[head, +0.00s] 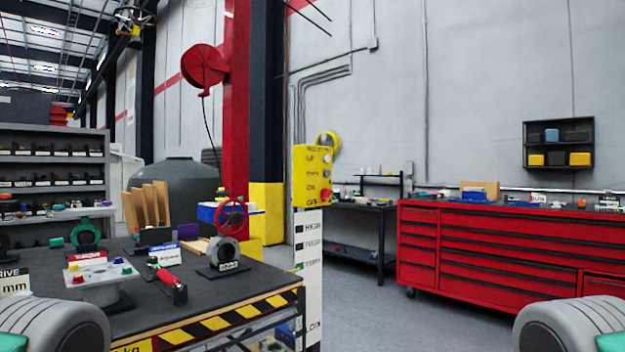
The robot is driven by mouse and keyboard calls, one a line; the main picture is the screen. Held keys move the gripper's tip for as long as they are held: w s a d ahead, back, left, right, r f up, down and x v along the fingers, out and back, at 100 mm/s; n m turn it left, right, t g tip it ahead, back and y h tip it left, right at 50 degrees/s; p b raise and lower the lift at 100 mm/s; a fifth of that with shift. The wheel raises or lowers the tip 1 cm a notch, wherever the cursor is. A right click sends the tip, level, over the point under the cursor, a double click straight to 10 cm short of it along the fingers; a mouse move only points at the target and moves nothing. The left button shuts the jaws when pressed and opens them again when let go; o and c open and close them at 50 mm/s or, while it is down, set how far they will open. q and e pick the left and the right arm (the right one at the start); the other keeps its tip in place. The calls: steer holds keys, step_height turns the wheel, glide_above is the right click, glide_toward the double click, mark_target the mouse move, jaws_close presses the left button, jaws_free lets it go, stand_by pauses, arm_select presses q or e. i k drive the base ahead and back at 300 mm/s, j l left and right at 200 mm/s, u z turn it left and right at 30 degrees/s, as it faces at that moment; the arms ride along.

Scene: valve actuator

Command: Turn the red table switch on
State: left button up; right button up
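On the dark worktable (215,305) at the left, a small red and black lever-like piece (170,284) lies near the front edge; it may be the red table switch, but I cannot tell its setting. Behind it to the right stands a grey round valve body (224,256) on a plate, with a red handwheel (231,217) above it. A white-topped box (98,277) with coloured knobs sits left of the lever piece. Grey rounded parts of my arms show at both bottom corners, apart from these things. No gripper fingers show.
A yellow button box (313,176) stands on a white labelled post (309,265) right of the table. A red tool cabinet (490,252) stands at the right. Wooden slats (147,207) and a green fitting (86,234) are farther back on the table. The floor between is clear.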

mark_target(326, 193)
steer(key=i+l, duration=0.3)
steer(key=i+l+u, duration=0.1)
steer(key=i+l, duration=0.15)
steer(key=l, duration=0.2)
steer(key=i+l, duration=0.25)
steer(key=l, duration=0.15)
